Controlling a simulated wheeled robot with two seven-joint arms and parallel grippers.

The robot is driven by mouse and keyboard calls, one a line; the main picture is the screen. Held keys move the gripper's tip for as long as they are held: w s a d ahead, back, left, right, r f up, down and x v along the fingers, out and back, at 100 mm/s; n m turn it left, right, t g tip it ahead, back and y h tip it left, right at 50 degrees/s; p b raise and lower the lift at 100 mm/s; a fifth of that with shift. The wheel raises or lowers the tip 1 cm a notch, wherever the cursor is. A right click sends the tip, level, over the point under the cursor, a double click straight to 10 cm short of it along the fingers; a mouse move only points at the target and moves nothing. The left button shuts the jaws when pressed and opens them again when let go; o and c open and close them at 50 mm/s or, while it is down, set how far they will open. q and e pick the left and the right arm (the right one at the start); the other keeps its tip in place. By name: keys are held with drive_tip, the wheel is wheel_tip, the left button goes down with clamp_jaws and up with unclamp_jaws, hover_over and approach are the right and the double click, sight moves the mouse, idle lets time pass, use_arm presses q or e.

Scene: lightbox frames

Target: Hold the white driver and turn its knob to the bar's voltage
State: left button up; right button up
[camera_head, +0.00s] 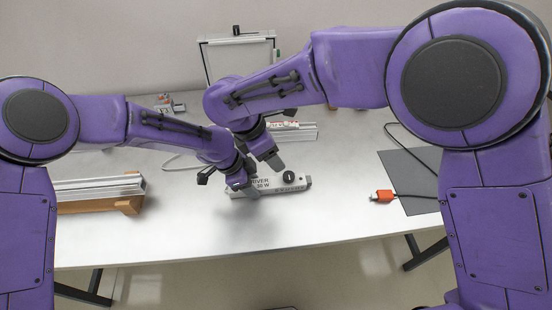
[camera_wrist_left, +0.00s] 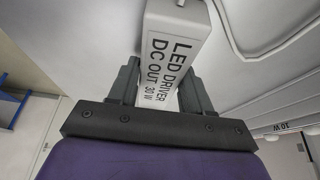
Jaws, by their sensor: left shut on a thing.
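The white driver (camera_head: 300,185) lies on the white table near its front middle, with a black round knob (camera_head: 289,177) on top towards its right end. My left gripper (camera_head: 240,184) is shut on the driver's left part. In the left wrist view, the driver (camera_wrist_left: 176,45) sits between the two fingers of the left gripper (camera_wrist_left: 158,95), with "LED DRIVER DC OUT 30 W" readable on it. My right gripper (camera_head: 275,160) is just behind and left of the knob, above the driver. Its fingers are too small and overlapped to tell their opening. The knob's setting is too small to read.
A metal bar (camera_head: 97,186) rests on a wooden support (camera_head: 128,205) at left. Another pale bar (camera_head: 298,132) with a label lies behind the grippers. A white-framed panel (camera_head: 240,55) stands behind.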

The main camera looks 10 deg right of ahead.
use_arm(q)
drive_tip(key=o, duration=1.3)
